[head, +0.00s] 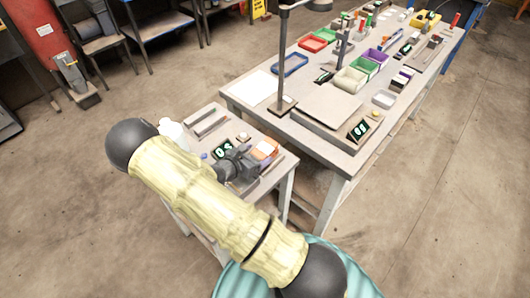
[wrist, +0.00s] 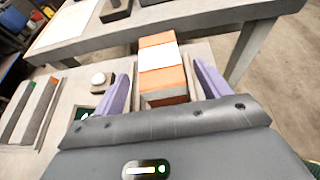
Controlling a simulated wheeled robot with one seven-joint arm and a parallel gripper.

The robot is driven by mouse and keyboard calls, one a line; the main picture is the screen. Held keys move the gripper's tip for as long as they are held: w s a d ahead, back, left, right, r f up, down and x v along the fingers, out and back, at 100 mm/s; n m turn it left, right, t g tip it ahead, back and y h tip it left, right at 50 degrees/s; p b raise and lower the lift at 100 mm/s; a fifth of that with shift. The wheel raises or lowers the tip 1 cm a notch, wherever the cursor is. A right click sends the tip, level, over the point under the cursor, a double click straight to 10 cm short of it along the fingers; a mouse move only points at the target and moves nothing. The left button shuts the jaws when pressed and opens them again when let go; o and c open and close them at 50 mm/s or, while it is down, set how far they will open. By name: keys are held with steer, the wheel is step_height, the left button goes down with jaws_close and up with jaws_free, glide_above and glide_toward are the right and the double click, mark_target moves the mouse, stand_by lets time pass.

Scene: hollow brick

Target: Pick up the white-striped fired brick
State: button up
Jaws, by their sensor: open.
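The white-striped fired brick (wrist: 160,82) is orange with a white band across its middle, seen in the wrist view between my gripper's two purple fingers. It also shows in the head view (head: 265,149) on the small table, partly hidden by my gripper. My gripper (wrist: 163,88) is open, with one finger on each side of the brick and a visible gap to each side. In the head view my gripper (head: 250,160) is low over the small table. I cannot tell how far the fingertips reach down beside the brick.
The small table (head: 205,146) also holds a grey bar-shaped block (head: 206,122), a white bottle (head: 172,131) and a dark display (head: 222,148). A white round knob (wrist: 98,79) is left of the brick. The large workbench (head: 310,133) with bins stands close behind.

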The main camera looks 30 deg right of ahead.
mark_target(263, 149)
steer(key=x, duration=0.1)
steer(key=p+x, duration=0.1)
steer(key=x, duration=0.1)
steer(key=p+x, duration=0.1)
steer(key=x, duration=0.1)
steer(key=shift+w+d+r, duration=0.1)
steer(key=shift+d+r, duration=0.05)
steer(key=shift+r, duration=0.05)
stand_by(0.4)
steer(key=c, duration=1.2)
steer(key=shift+c, duration=0.2)
steer(key=shift+r, duration=0.1)
step_height(263, 149, up, 10)
steer(key=shift+f+b, duration=0.1)
steer(key=shift+b, duration=0.7)
